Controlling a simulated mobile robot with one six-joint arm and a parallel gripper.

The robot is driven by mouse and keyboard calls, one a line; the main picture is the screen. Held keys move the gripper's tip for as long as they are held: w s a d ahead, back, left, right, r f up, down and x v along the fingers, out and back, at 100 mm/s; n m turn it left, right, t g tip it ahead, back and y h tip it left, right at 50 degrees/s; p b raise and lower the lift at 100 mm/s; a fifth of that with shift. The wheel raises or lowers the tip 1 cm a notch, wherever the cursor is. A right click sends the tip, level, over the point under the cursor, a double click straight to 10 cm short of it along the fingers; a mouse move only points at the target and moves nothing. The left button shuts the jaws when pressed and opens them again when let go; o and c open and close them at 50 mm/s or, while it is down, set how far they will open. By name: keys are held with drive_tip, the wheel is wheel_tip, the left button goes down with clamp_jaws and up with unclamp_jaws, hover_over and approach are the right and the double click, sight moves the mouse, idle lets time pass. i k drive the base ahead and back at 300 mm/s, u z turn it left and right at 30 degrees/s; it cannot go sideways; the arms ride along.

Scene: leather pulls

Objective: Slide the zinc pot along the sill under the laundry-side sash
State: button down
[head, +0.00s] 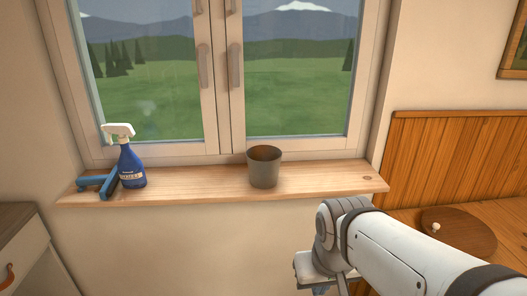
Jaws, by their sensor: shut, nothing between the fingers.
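The grey zinc pot (263,172) stands upright on the wooden window sill (210,182), just right of the middle, under the left end of the right sash (300,75). It looks to have brown contents or a brown inside. The left sash (145,80) is beside it; both look closed. Which sash is the laundry-side one I cannot tell. My gripper (318,284) is at the bottom of the head view, in front of and below the sill, right of the pot and apart from it. It is shut and empty; its tips are partly cut off by the frame.
A blue spray bottle (131,166) and a blue tool (94,182), perhaps a squeegee, occupy the sill's left end. The sill is clear between bottle and pot, and right of the pot. A wooden table (407,218) with a round board (470,232) is at right, a drawer cabinet (22,250) at lower left.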

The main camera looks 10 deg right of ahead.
sight(264, 168)
drive_tip(key=i, duration=0.95)
